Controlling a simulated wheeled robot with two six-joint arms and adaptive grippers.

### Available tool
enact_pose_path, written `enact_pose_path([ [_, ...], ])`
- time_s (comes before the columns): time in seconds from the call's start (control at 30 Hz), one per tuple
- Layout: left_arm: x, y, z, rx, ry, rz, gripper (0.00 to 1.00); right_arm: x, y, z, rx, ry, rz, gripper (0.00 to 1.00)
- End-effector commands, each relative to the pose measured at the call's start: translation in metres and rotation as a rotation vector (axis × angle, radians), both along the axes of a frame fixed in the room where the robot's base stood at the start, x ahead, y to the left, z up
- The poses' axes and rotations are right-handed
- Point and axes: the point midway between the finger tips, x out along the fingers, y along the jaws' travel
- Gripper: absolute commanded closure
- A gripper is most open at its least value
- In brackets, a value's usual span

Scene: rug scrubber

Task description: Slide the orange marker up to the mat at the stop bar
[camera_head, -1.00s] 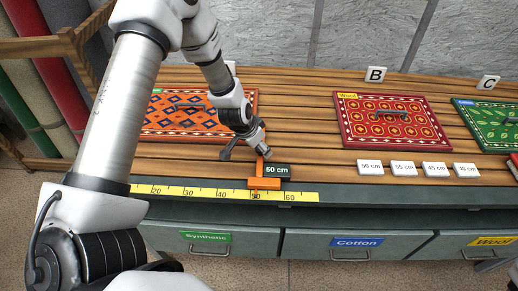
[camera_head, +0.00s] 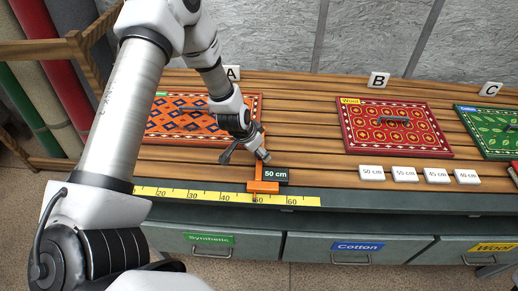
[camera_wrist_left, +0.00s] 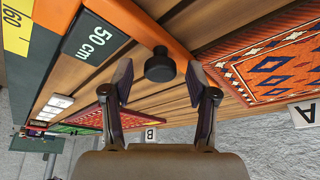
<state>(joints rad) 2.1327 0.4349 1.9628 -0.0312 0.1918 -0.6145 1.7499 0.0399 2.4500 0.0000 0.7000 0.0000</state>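The orange marker (camera_head: 263,187) sits at the table's front edge over the yellow ruler (camera_head: 225,197), near the 50 mark, with a black "50 cm" tag (camera_head: 276,175). Its arm (camera_wrist_left: 150,25) runs back beside the right edge of the orange-and-blue mat (camera_head: 190,118); I cannot tell whether they touch. The mat also shows in the wrist view (camera_wrist_left: 270,68). My left gripper (camera_head: 263,157) is over the marker's arm. In the wrist view its fingers (camera_wrist_left: 159,82) are apart, with the black knob (camera_wrist_left: 160,66) between them and gaps visible. I cannot make out the stop bar.
A red Wool mat (camera_head: 392,139) and a green Cotton mat (camera_head: 490,118) lie to the right. Several white length cards (camera_head: 404,174) lie in front of the red mat. Drawers (camera_head: 357,247) are below the front edge. Rolled rugs (camera_head: 50,60) stand at far left.

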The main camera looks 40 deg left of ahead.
Motion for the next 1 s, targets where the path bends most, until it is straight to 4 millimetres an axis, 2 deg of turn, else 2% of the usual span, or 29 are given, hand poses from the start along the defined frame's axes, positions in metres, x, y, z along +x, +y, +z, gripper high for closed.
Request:
enact_pose_path([
  [0.23,0.000,0.000,0.001,0.000,-0.001,0.000,0.41,0.000,0.000,0.000,0.000,0.000,0.000,0.60],
  [0.37,-0.002,0.001,0.008,-0.001,-0.002,0.003,0.41,0.000,0.000,0.000,0.000,0.000,0.000,0.60],
  [1.0,-0.035,0.010,0.095,-0.003,-0.005,0.007,0.41,0.000,0.000,0.000,0.000,0.000,0.000,0.60],
])
